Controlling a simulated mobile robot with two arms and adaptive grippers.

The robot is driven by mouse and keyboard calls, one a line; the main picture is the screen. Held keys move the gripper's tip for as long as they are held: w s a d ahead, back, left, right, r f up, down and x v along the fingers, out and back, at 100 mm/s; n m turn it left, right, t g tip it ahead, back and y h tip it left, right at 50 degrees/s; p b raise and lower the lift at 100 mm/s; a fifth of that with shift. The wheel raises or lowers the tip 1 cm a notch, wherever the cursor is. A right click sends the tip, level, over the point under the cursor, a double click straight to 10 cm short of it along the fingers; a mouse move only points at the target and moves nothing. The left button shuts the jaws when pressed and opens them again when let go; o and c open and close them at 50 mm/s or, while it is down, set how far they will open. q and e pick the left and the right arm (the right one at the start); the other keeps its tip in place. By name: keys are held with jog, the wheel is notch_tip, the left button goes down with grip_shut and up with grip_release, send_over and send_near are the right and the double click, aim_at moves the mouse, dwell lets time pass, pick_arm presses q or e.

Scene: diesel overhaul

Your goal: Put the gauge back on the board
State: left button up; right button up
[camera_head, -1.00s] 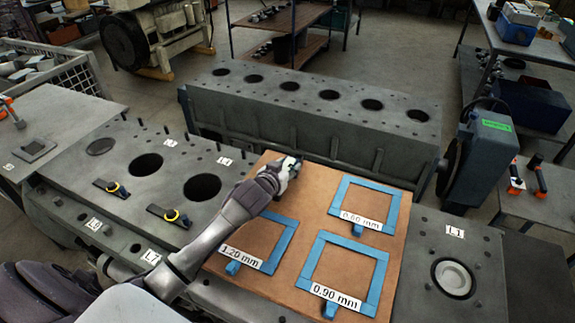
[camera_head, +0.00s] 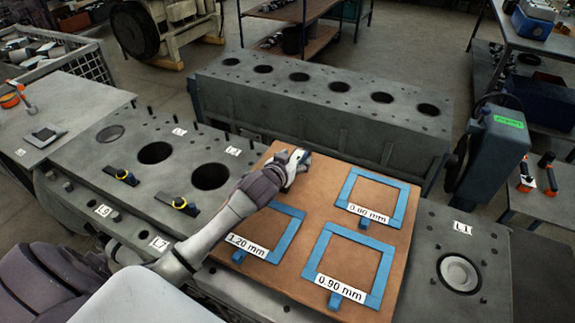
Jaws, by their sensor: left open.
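The brown board (camera_head: 318,188) lies tilted on the engine block. It carries blue square frames: one labelled 1.20 mm (camera_head: 290,238), one labelled 0.90 mm (camera_head: 377,275), and one at the upper right (camera_head: 402,208) whose label is hard to read. My left gripper (camera_head: 302,160) is over the board's far left part, open, with its fingers small and partly hidden by its own body. My left arm covers part of the board's left side. I cannot pick out a loose gauge for certain. My right gripper is not in view.
Two dark bars with yellow rings (camera_head: 126,177) (camera_head: 184,206) lie on the block beside open bores. A long block (camera_head: 320,105) with several bores stands behind. A side table (camera_head: 62,105) at left holds a grey plate (camera_head: 45,135).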

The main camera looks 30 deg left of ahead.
pick_arm(q)
jog(key=b+v, duration=0.1)
jog(key=v, duration=1)
jog(key=shift+s+r+b, duration=0.1)
jog(key=shift+s+b, duration=0.2)
jog(key=shift+b, duration=0.1)
